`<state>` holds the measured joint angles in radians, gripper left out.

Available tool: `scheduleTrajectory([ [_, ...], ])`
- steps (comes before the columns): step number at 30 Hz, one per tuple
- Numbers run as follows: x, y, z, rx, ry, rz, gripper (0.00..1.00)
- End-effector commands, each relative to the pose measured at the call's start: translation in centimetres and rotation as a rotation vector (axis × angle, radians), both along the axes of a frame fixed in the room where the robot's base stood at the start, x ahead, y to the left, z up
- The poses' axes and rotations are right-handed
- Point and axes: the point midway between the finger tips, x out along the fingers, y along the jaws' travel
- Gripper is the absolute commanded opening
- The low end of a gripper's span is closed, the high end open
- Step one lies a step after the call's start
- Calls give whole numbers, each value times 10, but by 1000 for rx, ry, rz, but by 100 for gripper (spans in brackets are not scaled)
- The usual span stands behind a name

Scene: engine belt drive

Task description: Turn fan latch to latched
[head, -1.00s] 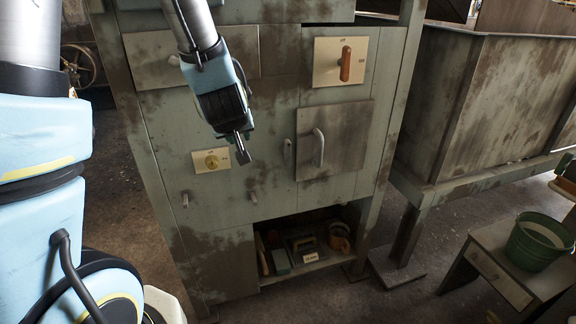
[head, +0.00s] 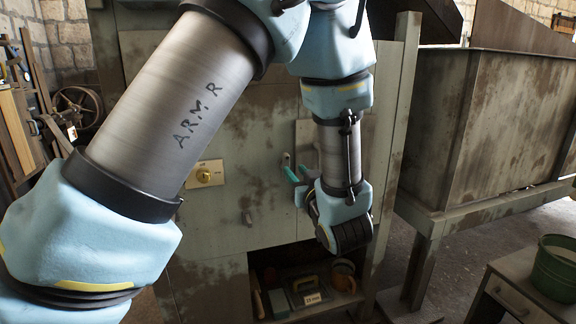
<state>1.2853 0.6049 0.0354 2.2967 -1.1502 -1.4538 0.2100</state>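My gripper (head: 294,172) is low in front of the grey-green cabinet, with two teal finger parts reaching up and left from the wrist. A small grey lever (head: 286,158) on the cabinet face is right by the fingertips. I cannot tell whether they touch it, or whether they are open or shut. No readable label shows which fitting is the fan latch. A yellow knob on a pale plate (head: 204,175) is left of the gripper.
A grey panel (head: 304,134) is partly hidden behind my forearm. An open lower shelf (head: 330,302) holds several items. A large rusty bin (head: 490,120) is at right, and a green bucket (head: 556,268) stands on a small table. Floor shows between them.

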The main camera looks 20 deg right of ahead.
Motion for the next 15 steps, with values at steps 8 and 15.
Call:
scheduleTrajectory([
  [8,49,-5,0,1,0,2,34],
  [15,65,-8,0,1,0,-1,34],
])
